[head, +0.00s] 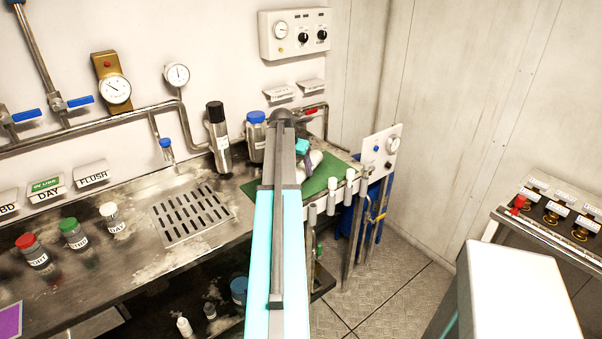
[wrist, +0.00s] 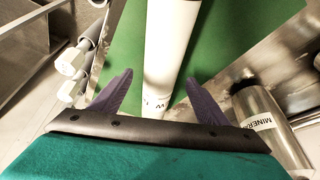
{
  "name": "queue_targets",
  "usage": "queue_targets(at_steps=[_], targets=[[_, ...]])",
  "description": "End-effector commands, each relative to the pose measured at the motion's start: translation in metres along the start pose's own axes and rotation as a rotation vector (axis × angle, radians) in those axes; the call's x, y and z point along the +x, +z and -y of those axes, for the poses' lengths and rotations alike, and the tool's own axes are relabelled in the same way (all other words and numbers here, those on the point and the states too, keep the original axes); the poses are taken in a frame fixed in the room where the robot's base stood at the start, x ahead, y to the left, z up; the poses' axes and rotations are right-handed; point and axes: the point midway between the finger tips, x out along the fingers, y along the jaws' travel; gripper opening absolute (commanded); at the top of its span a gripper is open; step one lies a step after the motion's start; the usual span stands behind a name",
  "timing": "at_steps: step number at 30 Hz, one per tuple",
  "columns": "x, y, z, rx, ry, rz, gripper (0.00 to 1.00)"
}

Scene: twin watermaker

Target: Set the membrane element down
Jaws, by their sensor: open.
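The membrane element, a white cylinder (wrist: 172,38), lies on the green mat (wrist: 118,42) in the wrist view. Its near end carries a small label. My gripper (wrist: 159,80) is open, with one dark finger on each side of the element and a visible gap on both sides. In the head view my gripper (head: 307,160) is over the green mat (head: 250,188) at the right end of the bench. My arm hides much of the element there.
White fittings (wrist: 70,62) line the bench edge on the left. In the head view a dark-capped steel bottle (head: 219,140) and a blue-capped bottle (head: 256,135) stand behind the mat.

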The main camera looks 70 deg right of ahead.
Motion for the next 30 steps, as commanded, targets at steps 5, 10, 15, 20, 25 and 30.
queue_targets(at_steps=[5,10,15,20,25,30], targets=[[0.017,-0.001,-0.001,0.001,0.001,0.002,0.69],[0.030,-0.001,-0.001,0.001,0.001,0.001,0.69],[0.034,-0.001,-0.002,0.001,0.000,0.000,0.69],[0.034,-0.001,-0.002,0.001,0.000,0.000,0.69],[0.034,-0.001,-0.002,0.001,0.000,0.000,0.69],[0.034,-0.001,-0.002,0.002,0.000,0.000,0.66]])
